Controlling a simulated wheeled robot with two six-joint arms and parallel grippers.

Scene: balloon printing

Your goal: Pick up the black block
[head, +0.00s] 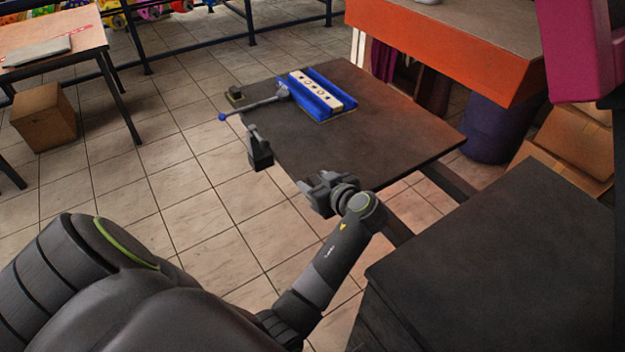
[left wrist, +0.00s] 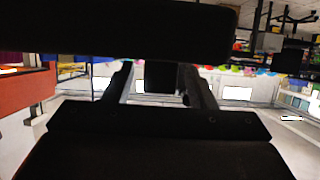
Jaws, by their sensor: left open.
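A black block (head: 260,158) with a thinner upright part shows at the left edge of the dark table (head: 385,135). Whether it rests on the edge or is fixed to it I cannot tell. My left gripper (head: 316,186) is open and empty at the table's near edge, to the right of the block and nearer to me, apart from it. In the left wrist view, a dark block-like shape (left wrist: 161,77) shows between the two open fingers, beyond them. My right gripper is not in view.
A blue printing frame (head: 318,95) with a pale strip and a handle stands at the table's far side. A small dark piece (head: 235,93) sits at the far left corner. A dark cabinet (head: 500,265) stands at the right. Tiled floor is open at the left.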

